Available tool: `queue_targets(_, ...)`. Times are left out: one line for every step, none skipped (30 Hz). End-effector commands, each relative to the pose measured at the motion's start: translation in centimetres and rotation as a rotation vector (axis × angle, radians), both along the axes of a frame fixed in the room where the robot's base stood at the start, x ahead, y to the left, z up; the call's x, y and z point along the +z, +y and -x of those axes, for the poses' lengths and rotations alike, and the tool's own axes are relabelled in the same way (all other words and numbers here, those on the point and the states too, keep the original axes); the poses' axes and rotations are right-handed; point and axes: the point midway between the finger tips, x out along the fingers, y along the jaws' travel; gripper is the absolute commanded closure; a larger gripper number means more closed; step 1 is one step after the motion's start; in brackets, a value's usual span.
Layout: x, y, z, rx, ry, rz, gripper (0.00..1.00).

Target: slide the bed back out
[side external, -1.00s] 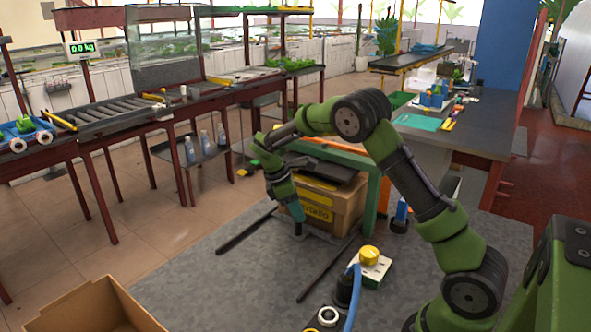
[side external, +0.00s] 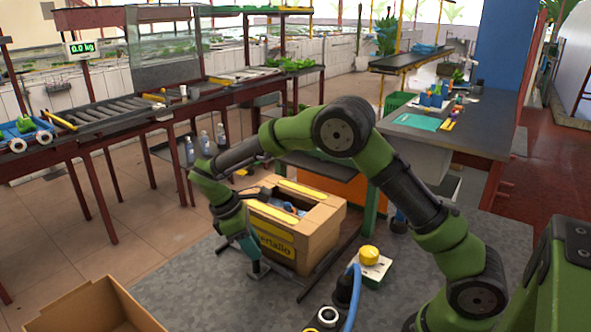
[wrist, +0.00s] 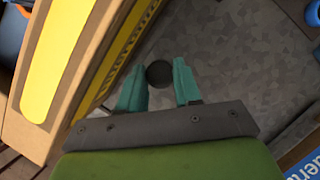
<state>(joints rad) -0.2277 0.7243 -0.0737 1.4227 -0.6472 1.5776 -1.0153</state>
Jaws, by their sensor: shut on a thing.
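My gripper (side external: 254,262) points down at the near side of an open cardboard box (side external: 318,235) with a yellow label. In the wrist view its teal fingertips (wrist: 158,72) are on either side of a dark round knob (wrist: 158,74), and it is shut on this knob. The box stands on the sliding bed (side external: 279,265), of which little more than the dark front edge shows below the box. The box is upright, in front of the green frame (side external: 370,200), with its yellow-edged flaps open and bluish contents inside.
A dark rail (side external: 335,268) runs along the right of the box. A yellow button (side external: 369,254) on a white base stands to its right. Another open carton (side external: 95,305) is at the front left. Grey floor is clear between them.

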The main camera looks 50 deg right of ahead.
Motion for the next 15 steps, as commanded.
queue_targets(0.1, 1.0, 0.0, 0.001, 0.0, -0.001, 1.0)
queue_targets(0.1, 1.4, 0.0, 0.0, -0.001, -0.001, 1.0)
queue_targets(0.1, 1.9, 0.0, 0.0, -0.001, -0.001, 1.0)
queue_targets(0.1, 2.3, 0.0, 0.0, -0.001, -0.001, 1.0)
queue_targets(0.1, 2.6, 0.0, 0.0, -0.001, -0.001, 1.0)
queue_targets(0.1, 3.0, 0.0, -0.001, -0.001, 0.0, 1.0)
queue_targets(0.1, 3.2, 0.0, -0.002, -0.001, 0.0, 1.0)
queue_targets(0.1, 3.4, 0.0, -0.003, -0.002, 0.0, 1.0)
queue_targets(0.1, 3.6, 0.0, -0.003, -0.001, 0.001, 1.0)
queue_targets(0.1, 3.7, 0.0, -0.003, -0.001, 0.001, 1.0)
queue_targets(0.1, 3.8, 0.0, -0.003, -0.001, 0.001, 1.0)
queue_targets(0.1, 3.9, 0.0, -0.002, -0.001, 0.001, 1.0)
queue_targets(0.1, 4.0, 0.0, -0.002, -0.001, 0.001, 1.0)
queue_targets(0.1, 4.1, 0.0, -0.002, -0.001, 0.0, 1.0)
queue_targets(0.1, 4.1, 0.0, -0.001, -0.001, 0.0, 1.0)
